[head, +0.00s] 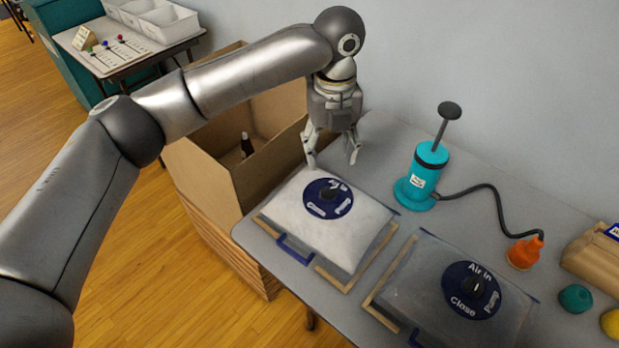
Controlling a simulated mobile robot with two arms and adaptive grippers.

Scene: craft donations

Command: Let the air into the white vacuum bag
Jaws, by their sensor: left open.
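The white vacuum bag (350,240) lies plump on the grey table, with a blue handle at its front edge. On its top is a round dark blue valve dial (315,197) with white lettering and a black knob (331,193) in the middle. The lettering is too small to read surely, and I cannot tell where the knob points. My left gripper (333,163) is open and empty, pointing down, just behind and above the dial. It appears apart from the knob. My right gripper is not in view.
A grey bag (410,287) with a similar dial (457,285) lies to the right. A teal hand pump (428,178) stands behind, its black hose running to an orange nozzle (525,252). A cardboard box (200,166) stands left of the table. Yarn balls (575,298) are at the right.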

